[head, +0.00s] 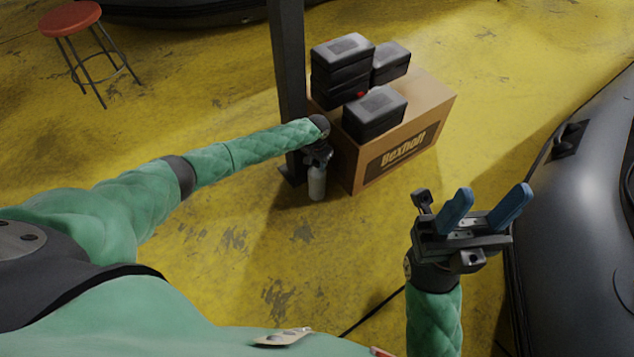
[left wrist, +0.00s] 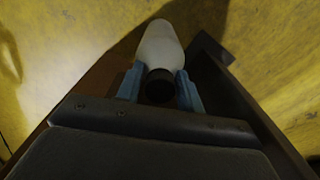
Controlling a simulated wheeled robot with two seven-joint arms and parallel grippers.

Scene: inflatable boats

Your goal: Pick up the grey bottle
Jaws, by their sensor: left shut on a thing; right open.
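The grey bottle (head: 317,184) is in the head view just left of the cardboard box, below my left gripper (head: 318,160). In the left wrist view the bottle (left wrist: 161,48) has a pale body and a dark cap (left wrist: 160,86). The blue fingers of my left gripper (left wrist: 160,88) are on both sides of the cap and shut on it. From these views I cannot tell whether the bottle touches the floor. My right gripper (head: 484,213) is open and empty, at the right in the head view, its blue fingers apart.
The cardboard box (head: 432,108) carries several black cases (head: 375,112). A dark post (head: 289,70) stands close behind my left gripper. A grey inflatable boat (head: 580,215) lies along the right. A red stool (head: 70,18) stands at upper left. Yellow floor in front is mostly clear.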

